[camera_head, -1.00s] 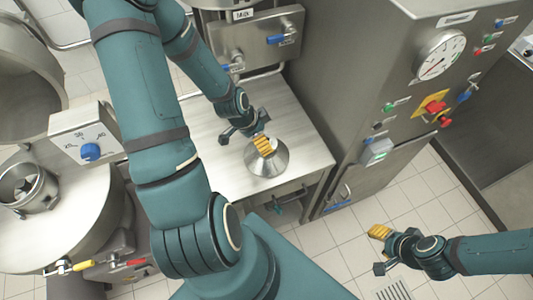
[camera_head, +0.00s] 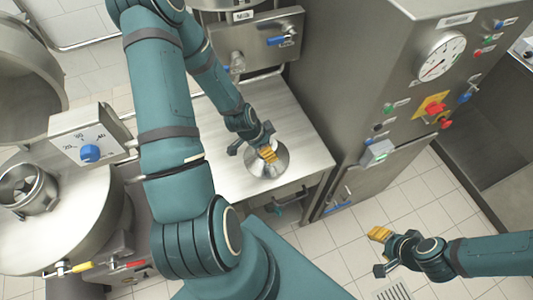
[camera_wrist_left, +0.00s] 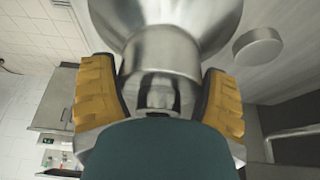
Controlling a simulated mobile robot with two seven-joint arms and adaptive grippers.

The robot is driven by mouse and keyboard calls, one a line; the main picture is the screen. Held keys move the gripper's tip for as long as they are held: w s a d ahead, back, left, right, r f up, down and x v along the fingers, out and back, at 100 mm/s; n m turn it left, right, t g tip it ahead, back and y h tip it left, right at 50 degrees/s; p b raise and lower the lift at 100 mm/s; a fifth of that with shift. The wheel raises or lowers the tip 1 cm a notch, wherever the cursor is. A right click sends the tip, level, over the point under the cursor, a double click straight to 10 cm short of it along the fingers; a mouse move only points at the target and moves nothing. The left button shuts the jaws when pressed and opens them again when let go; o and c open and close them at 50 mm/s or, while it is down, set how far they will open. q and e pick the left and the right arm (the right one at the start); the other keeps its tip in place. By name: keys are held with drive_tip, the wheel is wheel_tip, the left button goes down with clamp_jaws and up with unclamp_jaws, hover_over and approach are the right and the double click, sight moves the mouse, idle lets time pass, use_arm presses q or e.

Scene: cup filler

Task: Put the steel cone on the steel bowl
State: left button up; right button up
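The steel cone (camera_head: 262,171) stands on the steel table, wide end down. In the left wrist view, the cone's narrow neck (camera_wrist_left: 160,50) is between the yellow fingers of my left gripper (camera_wrist_left: 162,95). The fingers are apart, one on each side, with little space to the neck; I see no clear grip. In the head view my left gripper (camera_head: 268,150) covers part of the cone. My right gripper (camera_head: 380,233) is away from it, over the floor at lower right; its finger gap does not show. I cannot tell for sure which vessel is the steel bowl.
The steel table (camera_head: 305,150) is mostly bare. A large steel vessel (camera_head: 70,235) with an open round neck stands at left, beside a dial box (camera_head: 90,135). A tall steel cabinet (camera_head: 350,90) with a gauge borders the table at right.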

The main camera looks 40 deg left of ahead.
use_arm(q)
drive_tip(key=c, duration=0.6)
drive_tip(key=shift+o, duration=0.2)
drive_tip(key=shift+w+r, duration=0.1)
wheel_tip(320, 180, up, 10)
drive_tip(key=shift+f+p, duration=0.1)
drive_tip(key=shift+p, duration=0.3)
drive_tip(key=shift+w+d+f, duration=0.1)
drive_tip(key=shift+w+d, duration=0.3)
drive_tip(key=shift+d, duration=0.15)
drive_tip(key=w+d+f+n+y+b, duration=0.1)
drive_tip(key=w+d+f+n+b, duration=0.1)
drive_tip(key=d+b, duration=0.2)
drive_tip(key=w+d+f+n+y+b, duration=0.1)
drive_tip(key=w+d+f+n+b, duration=0.1)
drive_tip(key=d, duration=0.8)
drive_tip(key=shift+f+n+t+b, duration=0.3)
drive_tip(key=shift+f+n+b, duration=0.4)
drive_tip(key=shift+b, duration=0.15)
